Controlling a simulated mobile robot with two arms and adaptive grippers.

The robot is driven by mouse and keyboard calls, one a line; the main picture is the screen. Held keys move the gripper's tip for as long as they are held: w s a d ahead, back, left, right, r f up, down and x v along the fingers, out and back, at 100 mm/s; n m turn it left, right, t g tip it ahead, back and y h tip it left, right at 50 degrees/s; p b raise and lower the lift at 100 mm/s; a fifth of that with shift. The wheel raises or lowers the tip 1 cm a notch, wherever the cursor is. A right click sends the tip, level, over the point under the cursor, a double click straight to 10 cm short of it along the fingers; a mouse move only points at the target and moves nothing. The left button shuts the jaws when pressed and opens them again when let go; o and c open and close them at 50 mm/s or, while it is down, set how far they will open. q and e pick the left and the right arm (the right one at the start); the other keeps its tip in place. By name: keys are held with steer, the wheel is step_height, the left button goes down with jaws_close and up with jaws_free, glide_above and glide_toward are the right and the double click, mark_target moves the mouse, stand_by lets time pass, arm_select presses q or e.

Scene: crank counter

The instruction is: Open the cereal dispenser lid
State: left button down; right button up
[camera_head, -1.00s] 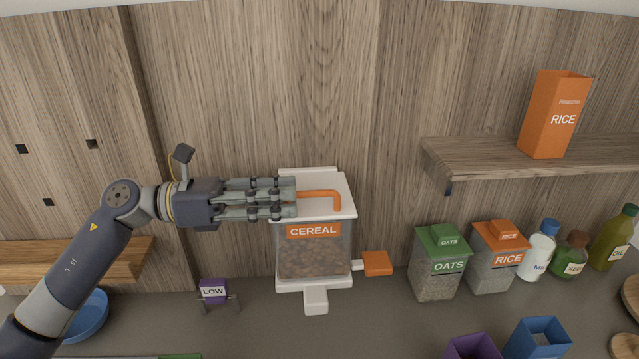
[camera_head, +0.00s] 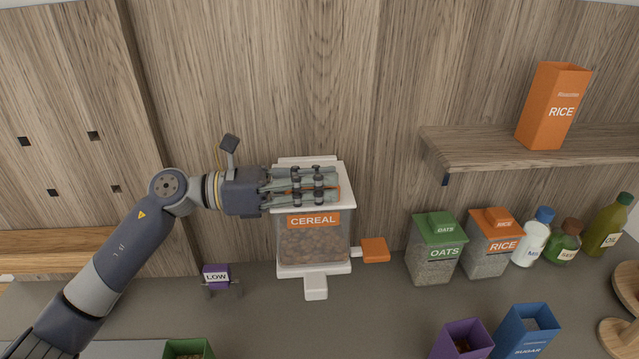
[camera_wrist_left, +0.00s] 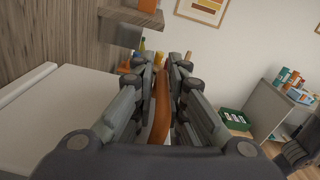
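The cereal dispenser (camera_head: 313,246) stands against the wooden back wall, a clear bin of brown cereal with an orange label. Its white lid (camera_head: 347,184) is flat and shut on top, with an orange handle (camera_wrist_left: 160,112). My left gripper (camera_head: 335,187) reaches in from the left over the lid and hides most of the handle in the head view. In the left wrist view, the handle lies lengthwise between the two fingers, which stand apart on either side of it with a visible gap. I see no clear grip on it.
An orange side knob (camera_head: 374,250) sticks out at the dispenser's right. Oats (camera_head: 434,262) and rice (camera_head: 490,255) bins and bottles stand farther right, under a wooden shelf (camera_head: 530,147). A purple LOW sign (camera_head: 216,278) stands left. The counter in front of the dispenser is clear.

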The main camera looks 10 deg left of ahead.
arm_select(q)
steer(key=shift+r, duration=0.15)
steer(key=shift+w+r+n+p, duration=0.25)
steer(key=shift+r+n+p, duration=0.4)
steer(key=shift+r+n, duration=0.2)
steer(key=shift+w+a+r+n+p, duration=0.1)
steer(key=shift+w+r+n+p, duration=0.3)
steer(key=shift+r+n, duration=0.15)
steer(key=shift+w+a+r+n+p, duration=0.1)
steer(key=shift+w+r+n+p, duration=0.2)
steer(key=shift+r+n, duration=0.25)
steer(key=shift+w+a+r+n+p, duration=0.1)
steer(key=shift+w+r+n+p, duration=0.7)
steer(key=shift+r+n, duration=0.2)
steer(key=shift+w+r+n, duration=0.15)
steer(key=shift+w+n, duration=0.25)
steer(key=shift+n, duration=0.15)
